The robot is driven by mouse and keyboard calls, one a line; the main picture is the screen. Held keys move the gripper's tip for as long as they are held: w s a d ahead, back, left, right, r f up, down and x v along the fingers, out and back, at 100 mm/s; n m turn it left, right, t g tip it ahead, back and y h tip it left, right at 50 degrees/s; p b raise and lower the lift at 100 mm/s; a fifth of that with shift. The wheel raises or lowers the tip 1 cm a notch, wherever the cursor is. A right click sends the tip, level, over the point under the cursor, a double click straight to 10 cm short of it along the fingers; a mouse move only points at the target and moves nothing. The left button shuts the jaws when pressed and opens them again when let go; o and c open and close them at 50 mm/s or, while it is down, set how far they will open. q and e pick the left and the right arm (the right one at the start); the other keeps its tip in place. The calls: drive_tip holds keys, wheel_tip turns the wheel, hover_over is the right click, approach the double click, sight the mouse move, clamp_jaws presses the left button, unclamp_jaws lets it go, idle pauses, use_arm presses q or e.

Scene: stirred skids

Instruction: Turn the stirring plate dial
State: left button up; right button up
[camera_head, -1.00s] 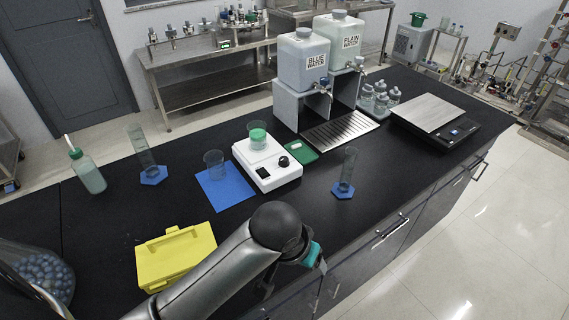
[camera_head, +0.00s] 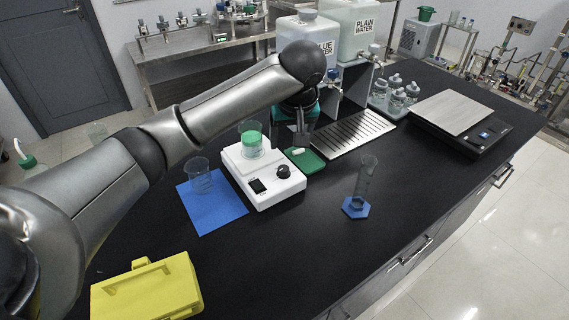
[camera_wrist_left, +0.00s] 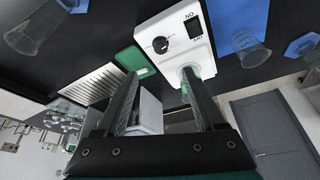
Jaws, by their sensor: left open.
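The white stirring plate (camera_head: 262,172) sits on the black bench. Its black dial (camera_head: 283,171) is on the front panel beside a black switch, and the dial also shows in the left wrist view (camera_wrist_left: 160,45). A beaker (camera_head: 251,140) with green content stands on the plate. My left gripper (camera_head: 300,143) is open and empty, above the bench just behind the plate and the green mat. In the left wrist view its two fingers (camera_wrist_left: 158,74) point toward the plate, with the dial ahead of and apart from them. My right gripper is not in view.
A green mat (camera_head: 313,163) with a small white piece lies right of the plate. An empty beaker (camera_head: 200,178) is on a blue mat (camera_head: 222,212). A graduated cylinder (camera_head: 362,185), yellow box (camera_head: 150,290), drip tray (camera_head: 350,136) and water containers (camera_head: 355,35) stand around.

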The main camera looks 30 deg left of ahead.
use_arm(q)
drive_tip(key=b, duration=0.2)
approach(284, 169)
drive_tip(key=x, duration=0.8)
drive_tip(key=shift+w+a+f, duration=0.15)
drive_tip(key=shift+w+f, duration=0.05)
drive_tip(key=shift+f, duration=0.1)
drive_tip(key=shift+c, duration=0.4)
clamp_jaws()
